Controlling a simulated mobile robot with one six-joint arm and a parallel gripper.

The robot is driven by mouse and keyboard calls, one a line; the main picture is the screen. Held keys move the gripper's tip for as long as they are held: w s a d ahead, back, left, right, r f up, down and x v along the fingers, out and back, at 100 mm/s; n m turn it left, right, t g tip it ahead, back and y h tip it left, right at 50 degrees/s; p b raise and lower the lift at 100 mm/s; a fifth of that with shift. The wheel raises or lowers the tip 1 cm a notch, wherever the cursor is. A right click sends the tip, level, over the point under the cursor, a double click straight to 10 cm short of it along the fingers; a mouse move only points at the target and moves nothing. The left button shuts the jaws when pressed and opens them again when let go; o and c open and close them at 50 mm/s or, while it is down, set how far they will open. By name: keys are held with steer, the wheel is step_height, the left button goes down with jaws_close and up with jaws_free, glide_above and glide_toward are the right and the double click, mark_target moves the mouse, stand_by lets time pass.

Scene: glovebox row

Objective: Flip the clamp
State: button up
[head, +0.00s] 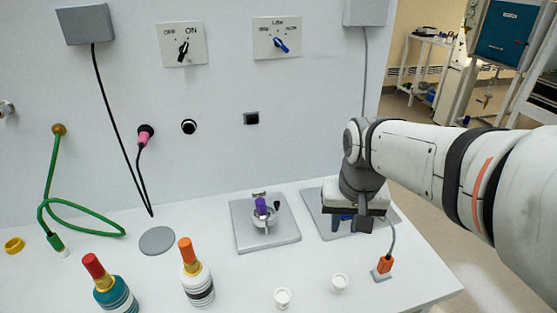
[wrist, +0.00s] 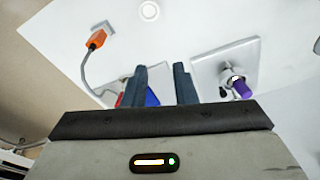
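My gripper (head: 352,222) is low over the right-hand grey plate (head: 388,216) on the bench. In the wrist view its two dark fingers (wrist: 160,70) stand apart, with a gap between them. A blue part (wrist: 152,97) and a small red part (wrist: 121,99) show low beside and between the fingers; they sit on that plate and are mostly hidden by the gripper. I cannot tell whether they are the clamp or whether a finger touches them. A second plate (head: 250,240) to the left bears a round metal fitting with a purple part (head: 261,206).
An orange plug (head: 384,265) on a grey cable stands right of the plates. Two white cups (head: 282,297) are in front. Two bottles, orange-capped (head: 187,250) and red-capped (head: 94,266), stand left. The wall holds two switches (head: 183,46) and sockets.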

steer(key=w+a+g, duration=0.1)
steer(key=w+a, duration=0.6)
steer(key=w, duration=0.4)
steer(key=m+g+b, duration=0.1)
glide_toward(277, 202)
steer(key=shift+s+d+f, duration=0.2)
steer(key=shift+s+f, duration=0.1)
steer(key=shift+w+a+f, duration=0.2)
steer(key=shift+a, duration=0.05)
steer(key=shift+a+f, duration=0.1)
steer(key=shift+f, duration=0.2)
step_height(277, 202, down, 7)
steer(key=shift+c, duration=0.2)
jaws_close()
